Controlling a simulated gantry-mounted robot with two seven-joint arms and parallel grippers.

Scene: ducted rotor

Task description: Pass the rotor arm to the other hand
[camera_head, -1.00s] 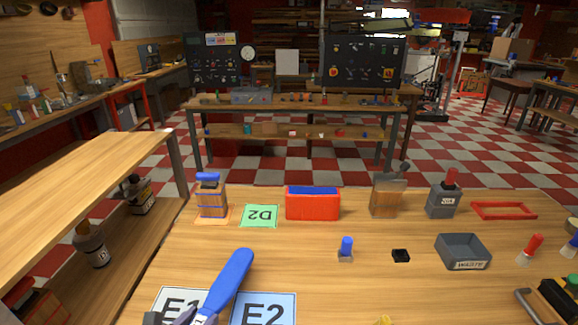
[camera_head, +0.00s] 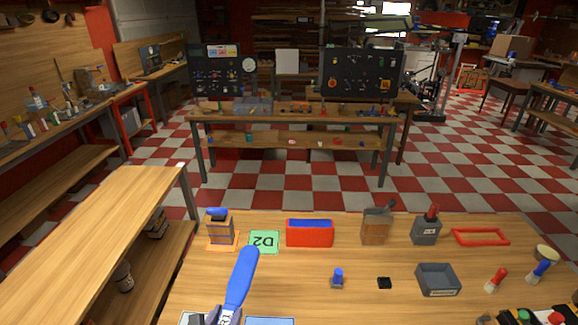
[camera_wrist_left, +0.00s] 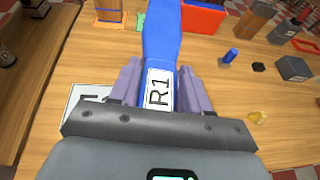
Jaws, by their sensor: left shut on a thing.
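The blue rotor arm (camera_head: 241,277) is a long flat paddle standing up from the bottom of the head view. My left gripper (camera_head: 222,316) is shut on its lower end, just inside the bottom edge. In the left wrist view the rotor arm (camera_wrist_left: 162,40) carries a white R1 label and sits between the two purple-grey fingers of the gripper (camera_wrist_left: 160,88). It is held above the table, its far end pointing away from me. My right gripper is in neither view.
The table (camera_head: 300,275) holds a green D2 card (camera_head: 264,242), a red box (camera_head: 309,233), a grey tray (camera_head: 437,279), a small blue-topped part (camera_head: 338,279), a black block (camera_head: 384,283) and a red frame (camera_head: 480,236). The table's middle is fairly clear.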

